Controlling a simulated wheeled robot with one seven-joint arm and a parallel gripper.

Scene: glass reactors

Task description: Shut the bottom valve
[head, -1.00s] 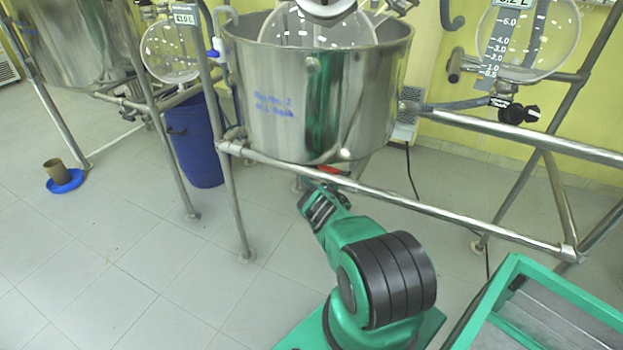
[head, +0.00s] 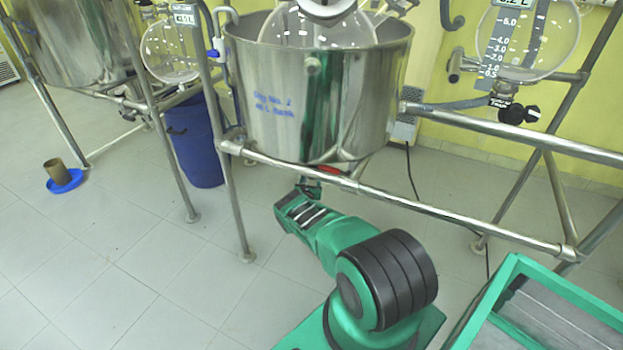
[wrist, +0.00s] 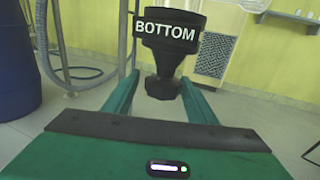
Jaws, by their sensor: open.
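The bottom valve (wrist: 168,52) is a dark, black fitting marked "BOTTOM" in the wrist view, with a narrower stem and a small flared knob at its lower end. My gripper (wrist: 159,78) is open, with one green finger on each side of the knob and a visible gap to both. I cannot tell whether the knob lies within the fingers' depth or just beyond them. In the head view my gripper (head: 310,187) is below the steel vessel (head: 355,105). The valve itself is mostly hidden there by the vessel and the frame rail.
A steel frame rail (head: 440,210) crosses in front of the vessel, above my forearm. A frame leg (head: 236,200) stands left of my gripper. A blue barrel (head: 195,140) is farther left. A green-edged cart (head: 480,305) is at lower right. The floor at left is mostly clear.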

